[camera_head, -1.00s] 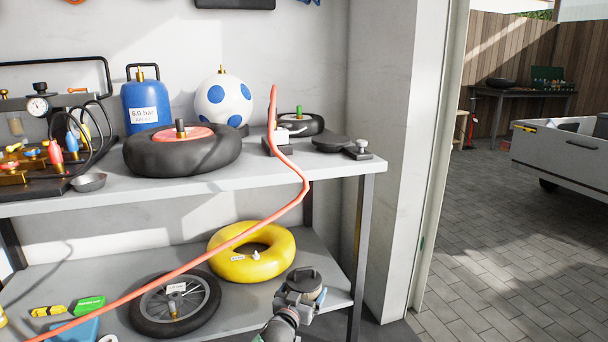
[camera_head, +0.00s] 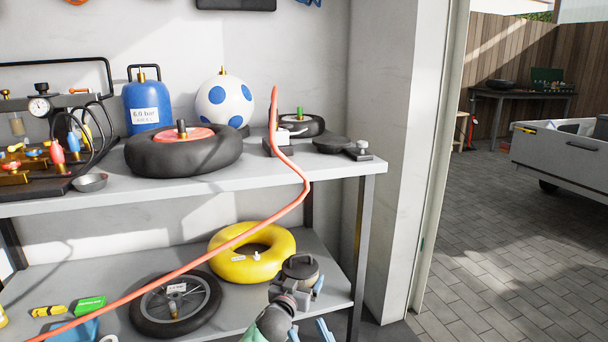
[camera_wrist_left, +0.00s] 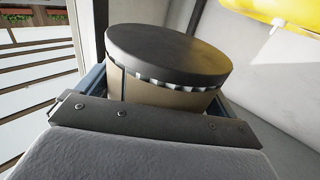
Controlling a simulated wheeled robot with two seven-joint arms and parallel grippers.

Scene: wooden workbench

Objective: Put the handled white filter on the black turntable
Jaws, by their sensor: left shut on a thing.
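My left gripper (camera_head: 302,282) is in front of the lower shelf's right end, shut on a round thing with a black top (camera_head: 300,267). No handle can be made out. The blue fingers of my left gripper (camera_wrist_left: 155,88) are at its sides. A flat black disc (camera_head: 333,144), apparently the turntable, is on the upper shelf near its right end, above my left gripper. My right gripper (camera_head: 310,331) shows only blue fingertips, apart and empty, at the bottom edge.
The upper shelf (camera_head: 250,182) also holds a small metal block (camera_head: 358,151), a small tyre (camera_head: 300,125) and a large tyre (camera_head: 215,155). A red hose (camera_head: 298,185) hangs across the front. A yellow ring (camera_head: 228,265) and a spoked wheel (camera_head: 165,318) lie below.

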